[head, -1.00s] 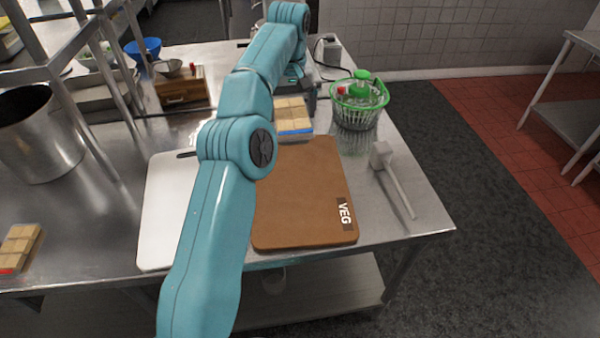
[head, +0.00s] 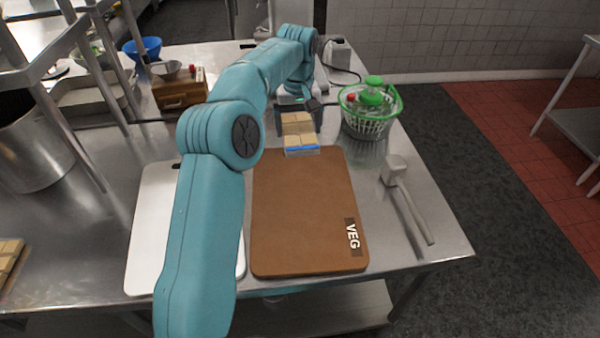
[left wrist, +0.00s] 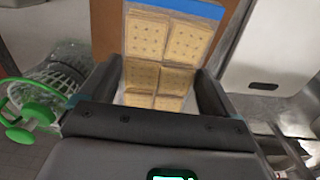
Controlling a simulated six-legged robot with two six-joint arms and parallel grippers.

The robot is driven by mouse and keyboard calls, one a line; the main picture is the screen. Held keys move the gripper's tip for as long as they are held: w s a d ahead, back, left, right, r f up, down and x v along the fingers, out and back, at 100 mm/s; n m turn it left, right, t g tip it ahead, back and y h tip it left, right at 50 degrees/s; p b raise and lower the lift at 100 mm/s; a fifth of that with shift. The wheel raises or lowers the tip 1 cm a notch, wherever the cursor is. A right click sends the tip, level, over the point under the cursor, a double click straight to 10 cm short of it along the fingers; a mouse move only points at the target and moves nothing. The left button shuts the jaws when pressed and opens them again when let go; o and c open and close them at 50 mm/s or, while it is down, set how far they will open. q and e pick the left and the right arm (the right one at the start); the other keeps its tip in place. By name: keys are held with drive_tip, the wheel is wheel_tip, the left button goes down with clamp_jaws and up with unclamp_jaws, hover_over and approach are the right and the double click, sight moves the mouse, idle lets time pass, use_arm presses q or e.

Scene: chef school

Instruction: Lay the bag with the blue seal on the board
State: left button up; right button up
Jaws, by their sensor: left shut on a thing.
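The bag with the blue seal (head: 300,138) is a clear pack of tan square crackers. My left gripper (head: 298,118) is shut on it, with its jaws on either side. The bag's blue-sealed end overlaps the far edge of the brown board marked VEG (head: 300,210) in the head view; I cannot tell its height above it. The left wrist view shows the bag (left wrist: 160,60) between the dark jaws (left wrist: 160,95), blue seal outward, with brown board behind it. My right gripper is out of view.
A white board (head: 150,230) lies left of the brown one, partly behind my arm. Another cracker pack (head: 8,258) is cut off at the left edge. A wooden box (head: 180,92) is at the back.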

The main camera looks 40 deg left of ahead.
use_arm(q)
hover_over(299, 172)
wheel_tip(299, 172, down, 9)
drive_tip(key=shift+d+r, duration=0.1)
drive_tip(key=shift+s+d, duration=0.15)
drive_tip(key=shift+s, duration=0.15)
drive_tip(key=f, duration=0.3)
drive_tip(key=f+p, duration=0.1)
drive_tip(key=f, duration=0.1)
drive_tip(key=shift+w+a+f, duration=0.15)
drive_tip(key=shift+w+a, duration=0.1)
drive_tip(key=shift+w, duration=0.15)
drive_tip(key=shift+s+d+r, duration=0.15)
drive_tip(key=shift+s+r, duration=0.1)
drive_tip(key=shift+s, duration=0.05)
drive_tip(key=shift+w+f, duration=0.1)
drive_tip(key=shift+f, duration=0.2)
drive_tip(key=o, duration=0.8)
drive_tip(key=shift+w, duration=0.1)
drive_tip(key=shift+s+r, duration=0.2)
drive_tip(key=shift+r, duration=0.2)
drive_tip(key=r, duration=1.1)
drive_tip(key=shift+w+r+b, duration=0.2)
drive_tip(key=shift+r+b, duration=0.05)
drive_tip(key=shift+b, duration=0.1)
